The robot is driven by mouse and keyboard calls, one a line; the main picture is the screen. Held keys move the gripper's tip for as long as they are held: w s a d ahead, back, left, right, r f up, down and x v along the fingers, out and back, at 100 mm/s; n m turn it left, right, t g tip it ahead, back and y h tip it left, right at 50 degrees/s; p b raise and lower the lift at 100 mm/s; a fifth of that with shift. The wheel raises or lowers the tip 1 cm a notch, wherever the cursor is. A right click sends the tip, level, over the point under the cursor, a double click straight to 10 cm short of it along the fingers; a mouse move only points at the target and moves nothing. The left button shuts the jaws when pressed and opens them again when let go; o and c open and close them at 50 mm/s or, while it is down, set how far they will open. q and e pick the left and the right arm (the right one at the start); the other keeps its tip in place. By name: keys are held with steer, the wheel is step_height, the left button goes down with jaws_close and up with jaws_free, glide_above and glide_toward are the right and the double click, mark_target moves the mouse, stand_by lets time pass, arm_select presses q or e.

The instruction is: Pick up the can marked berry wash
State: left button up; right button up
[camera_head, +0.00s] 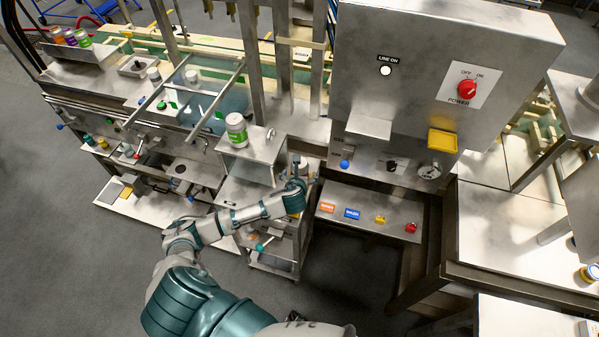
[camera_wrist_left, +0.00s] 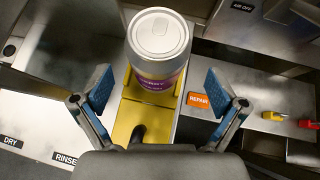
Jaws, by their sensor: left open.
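A can with a silver lid and a purple label (camera_wrist_left: 160,45) stands upright on a yellow holder (camera_wrist_left: 135,108) in the left wrist view. Its small lettering is hard to read. My left gripper (camera_wrist_left: 160,92) is open, with one blue-padded finger to each side and the can just ahead between and beyond the fingertips, not touched. In the head view my left gripper (camera_head: 299,184) is at the station left of the machine's lower shelf, and it partly hides the can. My right gripper is not in view.
A green-labelled can (camera_head: 237,136) stands on a metal stand left of my gripper. The grey control cabinet (camera_head: 425,80) rises behind. A shelf with a REPAIR label (camera_wrist_left: 199,100) and coloured buttons lies to the right. Several cans, one purple (camera_head: 70,38), sit on a far-left rack.

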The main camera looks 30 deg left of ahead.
arm_select(q)
steer(key=x, duration=0.5)
steer(key=shift+s+a, duration=0.1)
steer(key=shift+r, duration=0.1)
steer(key=c, duration=1.6)
